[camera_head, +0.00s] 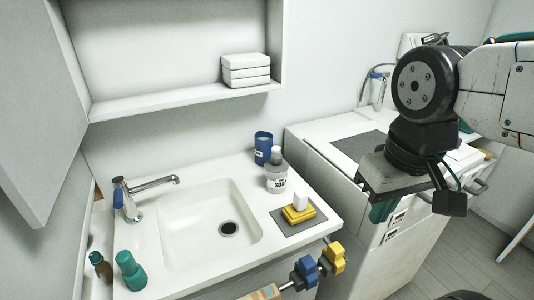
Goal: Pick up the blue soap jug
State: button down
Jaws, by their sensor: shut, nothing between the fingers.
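A blue cylindrical container (263,147) with an open-looking top stands at the back right of the sink counter. A pale bottle with a grey top and a "SOAP" label (277,178) stands just in front and hides part of it. I cannot tell whether the blue container is a jug; no handle shows. My gripper (382,211) is at the right, pointing down in front of the neighbouring cabinet, well apart from the blue container. It is shut and empty, its fingertips partly hidden by its own body.
A white sink (210,222) with a faucet (145,187) fills the counter's middle. A yellow sponge (298,215) lies on a grey mat at right. A shelf (185,100) overhangs the back.

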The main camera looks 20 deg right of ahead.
aim_at(264, 148)
jog(key=z, duration=0.85)
jog(key=k, duration=1.15)
jog(key=z, duration=0.8)
jog(key=i, duration=1.15)
jog(key=u, duration=1.35)
jog(key=i, duration=0.85)
jog(key=u, duration=0.65)
